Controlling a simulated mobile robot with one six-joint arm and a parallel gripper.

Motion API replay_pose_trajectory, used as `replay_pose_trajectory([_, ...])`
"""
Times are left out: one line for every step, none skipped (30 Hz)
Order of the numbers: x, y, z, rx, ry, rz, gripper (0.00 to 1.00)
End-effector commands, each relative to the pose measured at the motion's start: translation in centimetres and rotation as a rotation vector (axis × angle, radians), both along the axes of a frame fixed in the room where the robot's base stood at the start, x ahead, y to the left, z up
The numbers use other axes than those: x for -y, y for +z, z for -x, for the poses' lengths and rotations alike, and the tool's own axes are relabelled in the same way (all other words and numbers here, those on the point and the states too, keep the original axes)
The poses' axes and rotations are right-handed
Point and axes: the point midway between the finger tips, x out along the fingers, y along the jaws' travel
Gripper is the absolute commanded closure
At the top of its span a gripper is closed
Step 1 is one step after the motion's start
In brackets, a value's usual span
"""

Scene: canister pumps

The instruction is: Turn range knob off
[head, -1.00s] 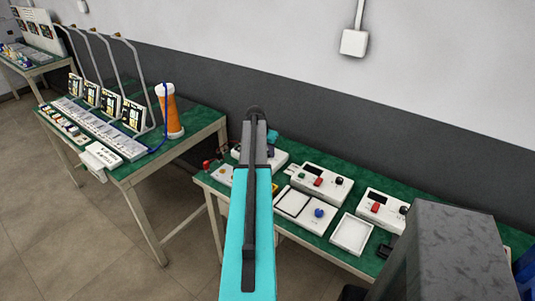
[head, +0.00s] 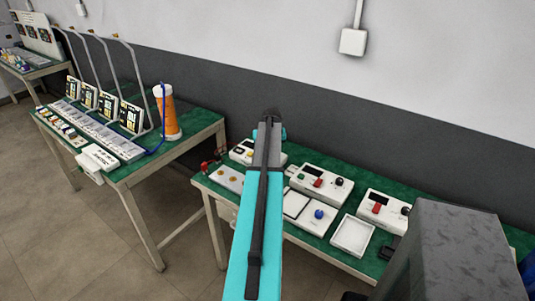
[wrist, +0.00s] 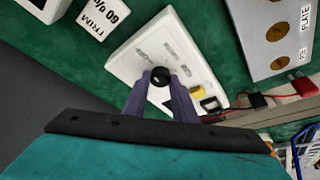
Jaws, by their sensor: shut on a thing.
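In the wrist view a round black knob (wrist: 160,76) stands on a white control box (wrist: 150,43). The fine lettering on the box is too small to read, so I cannot confirm the knob's name or setting. My gripper (wrist: 160,86) has its two fingers on either side of the knob and is shut on it. A yellow button (wrist: 197,91) and a dark part sit beside the right finger. In the head view the same-looking white box (head: 241,152) is partly covered by my arm, and the knob and fingertips are hidden.
In the wrist view a plate with round spots (wrist: 282,62) and red and black plugs (wrist: 302,84) lie right. A label card (wrist: 98,18) lies upper left. In the head view more knobbed boxes (head: 321,186) and a white tray (head: 353,235) stand right on the green bench.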

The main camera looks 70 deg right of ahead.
Motion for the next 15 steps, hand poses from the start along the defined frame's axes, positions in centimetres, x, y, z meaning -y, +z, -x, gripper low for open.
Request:
replay_pose_trajectory([-0.07,-0.12,0.21,-0.003,0.009,-0.004,0.98])
replay_pose_trajectory([-0.07,-0.12,0.21,-0.004,0.016,-0.005,0.98])
replay_pose_trajectory([-0.08,-0.12,0.22,-0.004,0.023,-0.005,0.98])
replay_pose_trajectory([-0.08,-0.12,0.22,-0.004,0.027,-0.004,0.98])
replay_pose_trajectory([-0.09,-0.11,0.22,-0.003,0.03,-0.005,0.98])
replay_pose_trajectory([-0.1,-0.11,0.22,-0.004,0.033,-0.005,0.98])
replay_pose_trajectory([-0.1,-0.11,0.22,-0.003,0.035,-0.005,0.98])
replay_pose_trajectory([-0.1,-0.1,0.22,-0.004,0.036,-0.005,0.98])
replay_pose_trajectory([-0.1,-0.1,0.22,-0.004,0.036,-0.005,0.98])
replay_pose_trajectory([-0.1,-0.1,0.22,-0.004,0.037,-0.005,0.98])
replay_pose_trajectory([-0.11,-0.11,0.22,-0.004,0.037,-0.005,0.98])
replay_pose_trajectory([-0.11,-0.11,0.22,-0.004,0.037,-0.005,0.98])
replay_pose_trajectory([-0.11,-0.11,0.22,-0.004,0.037,-0.005,0.98])
replay_pose_trajectory([-0.11,-0.11,0.22,-0.004,0.037,-0.005,0.98])
replay_pose_trajectory([-0.11,-0.11,0.22,-0.004,0.037,-0.005,0.98])
